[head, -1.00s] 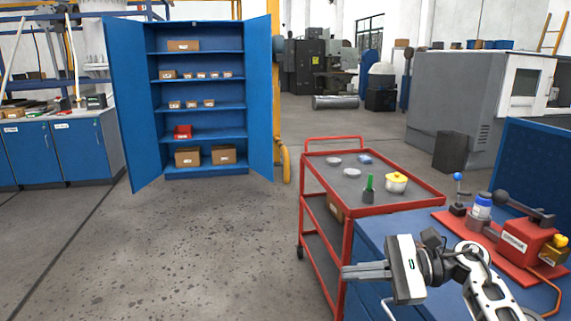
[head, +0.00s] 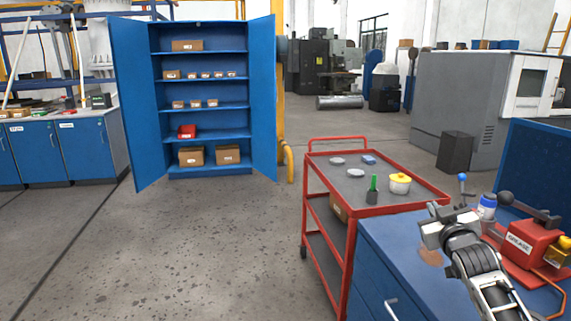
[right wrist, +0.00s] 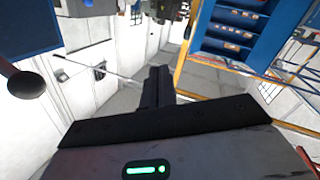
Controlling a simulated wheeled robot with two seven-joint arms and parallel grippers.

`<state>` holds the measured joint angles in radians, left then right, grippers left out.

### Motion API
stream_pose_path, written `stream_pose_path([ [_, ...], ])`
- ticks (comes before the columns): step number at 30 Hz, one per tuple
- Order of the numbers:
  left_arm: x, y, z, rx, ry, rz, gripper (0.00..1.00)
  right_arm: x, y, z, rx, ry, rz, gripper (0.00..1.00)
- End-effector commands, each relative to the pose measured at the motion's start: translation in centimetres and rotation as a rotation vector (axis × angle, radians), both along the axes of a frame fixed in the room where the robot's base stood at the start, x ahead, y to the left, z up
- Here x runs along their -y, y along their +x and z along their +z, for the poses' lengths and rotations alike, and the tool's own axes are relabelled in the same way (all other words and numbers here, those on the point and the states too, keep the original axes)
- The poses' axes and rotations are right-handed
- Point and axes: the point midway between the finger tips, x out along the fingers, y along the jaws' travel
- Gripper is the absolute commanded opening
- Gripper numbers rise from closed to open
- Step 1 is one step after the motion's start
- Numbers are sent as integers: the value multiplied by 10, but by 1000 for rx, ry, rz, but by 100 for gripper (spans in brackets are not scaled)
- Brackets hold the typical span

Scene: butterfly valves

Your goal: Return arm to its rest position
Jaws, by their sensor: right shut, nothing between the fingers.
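My right gripper (head: 437,215) is above the near left part of the blue workbench (head: 385,240), beside the red trolley. My right arm comes up from the bottom right corner, and the gripper points away from me. In the right wrist view its two dark fingers (right wrist: 158,84) are together with nothing between them. My left gripper is out of view.
A red grease unit (head: 520,243) and a blue-and-white container (head: 487,206) stand right of my gripper. The red trolley (head: 334,184) bears a yellow-lidded pot (head: 400,184) and small parts. A blue cabinet (head: 150,100) stands open far off; the floor before it is clear.

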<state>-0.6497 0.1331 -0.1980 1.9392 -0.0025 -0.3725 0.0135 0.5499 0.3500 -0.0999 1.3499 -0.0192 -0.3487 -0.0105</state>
Motion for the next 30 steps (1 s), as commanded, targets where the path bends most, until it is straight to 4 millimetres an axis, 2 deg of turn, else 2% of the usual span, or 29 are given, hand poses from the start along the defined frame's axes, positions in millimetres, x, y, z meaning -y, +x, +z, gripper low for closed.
stream_pose_path([
  [1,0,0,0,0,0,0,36,-5,-5,-20,-49,67,2,0],
  [5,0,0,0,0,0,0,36,-29,-30,-70,-109,62,40,0],
  [8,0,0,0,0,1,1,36,-47,-55,-108,-163,73,68,0],
  [11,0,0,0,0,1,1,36,-69,-88,-151,-229,94,100,0],
  [14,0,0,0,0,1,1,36,-95,-135,-197,-309,126,134,0],
  [18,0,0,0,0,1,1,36,-132,-217,-254,-433,189,177,0],
  [21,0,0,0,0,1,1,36,-155,-277,-280,-516,242,196,0],
  [24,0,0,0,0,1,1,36,-172,-329,-295,-585,290,204,0],
  [27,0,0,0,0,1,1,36,-183,-364,-302,-632,324,205,0],
  [30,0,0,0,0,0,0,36,-189,-383,-304,-657,344,205,0],
])
